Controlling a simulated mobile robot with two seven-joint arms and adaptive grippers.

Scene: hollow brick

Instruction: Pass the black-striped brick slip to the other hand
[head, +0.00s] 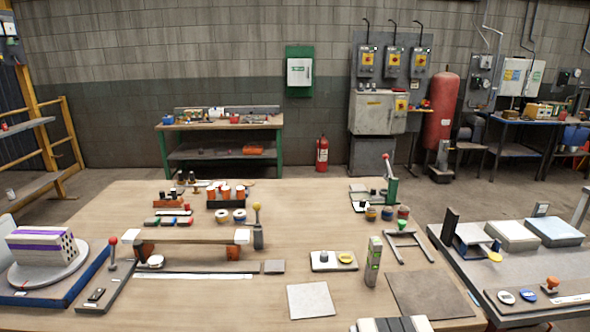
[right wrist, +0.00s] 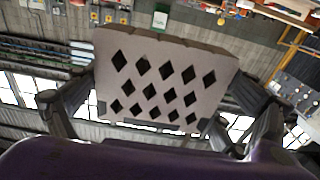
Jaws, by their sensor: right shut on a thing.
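A pale grey brick slip (right wrist: 165,88) with rows of diamond-shaped holes in its face fills the middle of the right wrist view. My right gripper (right wrist: 160,102) is shut on it, with one dark finger on each side. In the head view, a pale block with black stripes (head: 390,325) shows at the bottom edge, mostly cut off. It looks like the same slip, but the right gripper does not show there. My left gripper is in neither view.
A wooden table (head: 180,300) lies ahead with a raised wooden bar (head: 190,235), a square plate (head: 312,301), a dark mat (head: 430,293) and an upright level (head: 373,262). A purple-striped block (head: 38,246) stands on a turntable at left. A grey side table (head: 462,275) is at right.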

